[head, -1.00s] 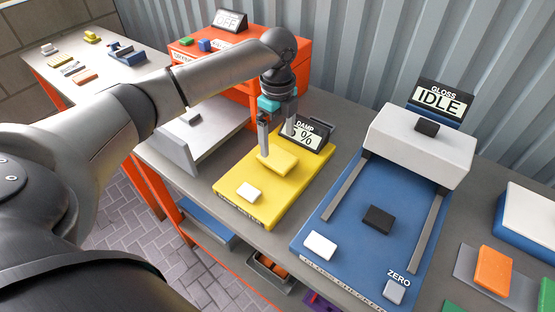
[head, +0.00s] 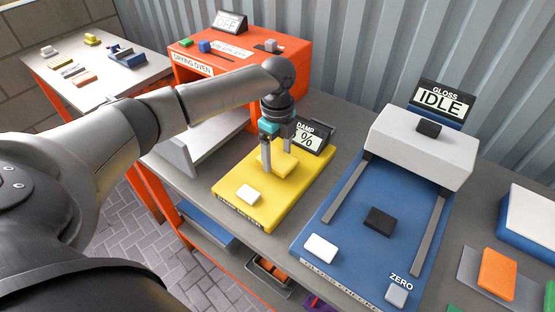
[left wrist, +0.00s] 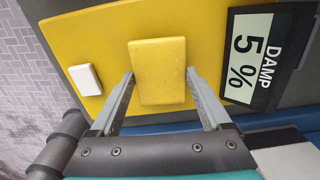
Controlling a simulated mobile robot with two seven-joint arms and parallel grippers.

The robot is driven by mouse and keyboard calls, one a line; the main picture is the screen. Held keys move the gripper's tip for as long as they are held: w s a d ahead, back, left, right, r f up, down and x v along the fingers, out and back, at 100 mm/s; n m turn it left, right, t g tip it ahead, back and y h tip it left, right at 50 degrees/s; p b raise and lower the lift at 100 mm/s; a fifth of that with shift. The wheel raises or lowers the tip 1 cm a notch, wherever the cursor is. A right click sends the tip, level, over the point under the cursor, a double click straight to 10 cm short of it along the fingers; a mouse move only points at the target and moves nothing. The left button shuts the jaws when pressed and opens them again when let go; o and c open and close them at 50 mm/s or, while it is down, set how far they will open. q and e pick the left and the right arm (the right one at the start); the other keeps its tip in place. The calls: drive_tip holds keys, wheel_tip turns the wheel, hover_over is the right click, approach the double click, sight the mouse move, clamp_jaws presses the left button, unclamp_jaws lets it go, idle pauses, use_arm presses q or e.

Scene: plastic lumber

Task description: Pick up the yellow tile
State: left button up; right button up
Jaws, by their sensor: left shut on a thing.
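The yellow tile (head: 277,164) is at the back part of the yellow damp meter plate (head: 262,212). My left gripper (head: 278,160) is shut on the tile, one finger on each side. In the left wrist view the tile (left wrist: 158,72) sits between the fingertips of my left gripper (left wrist: 160,80). I cannot tell whether the tile touches the plate or is slightly above it. The damp display (left wrist: 252,55) reads 5 % in the left wrist view. My right gripper is not in view.
A white button (head: 248,195) is at the plate's front. The blue gloss meter (head: 345,245) stands to the right, its display (head: 441,103) reading IDLE.

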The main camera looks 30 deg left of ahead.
use_arm(q)
drive_tip(key=c, duration=0.6)
drive_tip(key=shift+c, duration=0.2)
